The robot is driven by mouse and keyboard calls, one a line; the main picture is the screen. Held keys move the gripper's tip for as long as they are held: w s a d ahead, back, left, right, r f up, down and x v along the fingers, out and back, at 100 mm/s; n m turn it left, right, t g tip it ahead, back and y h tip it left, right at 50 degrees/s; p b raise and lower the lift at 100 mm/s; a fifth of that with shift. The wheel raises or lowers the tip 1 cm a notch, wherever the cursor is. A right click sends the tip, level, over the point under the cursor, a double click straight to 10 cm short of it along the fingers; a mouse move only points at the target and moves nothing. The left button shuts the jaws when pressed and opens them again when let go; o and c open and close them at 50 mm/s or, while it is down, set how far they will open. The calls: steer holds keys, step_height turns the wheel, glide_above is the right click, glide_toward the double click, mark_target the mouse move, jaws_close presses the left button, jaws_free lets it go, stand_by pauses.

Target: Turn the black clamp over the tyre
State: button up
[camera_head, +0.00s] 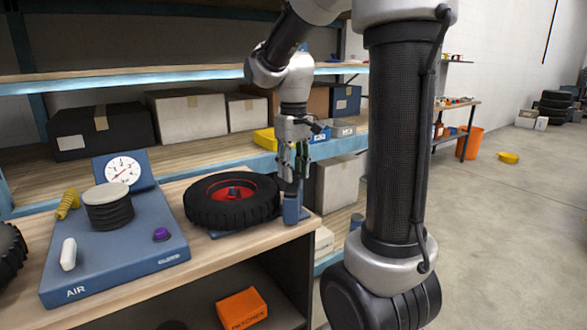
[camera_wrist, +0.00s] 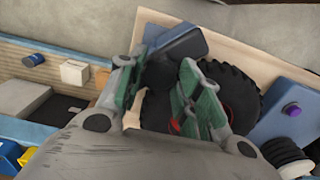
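The black tyre (camera_head: 213,211) with a red hub (camera_head: 233,191) lies flat on a blue base on the wooden bench. A blue post (camera_head: 291,209) stands at its right edge; the post also shows in the wrist view (camera_wrist: 180,46). My gripper (camera_head: 291,176) points down just above the post, beside the tyre. In the wrist view my gripper (camera_wrist: 157,66) has its green-padded fingers apart.
A blue air unit (camera_head: 155,258) with a gauge (camera_head: 123,170), a yellow coil (camera_head: 67,204) and a purple knob (camera_head: 161,234) stands left of the tyre. Shelving with boxes (camera_head: 188,112) runs close behind the bench. Open floor (camera_head: 500,230) lies to the right.

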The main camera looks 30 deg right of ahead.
jaws_close()
steer(key=shift+s+n, duration=0.1)
steer(key=shift+n, duration=0.3)
steer(key=n, duration=0.2)
steer(key=shift+n, duration=0.3)
steer(key=n, duration=0.4)
steer(key=shift+f+n, duration=0.1)
steer(key=shift+n, duration=0.2)
steer(key=n, duration=0.9)
steer(key=shift+n, duration=0.6)
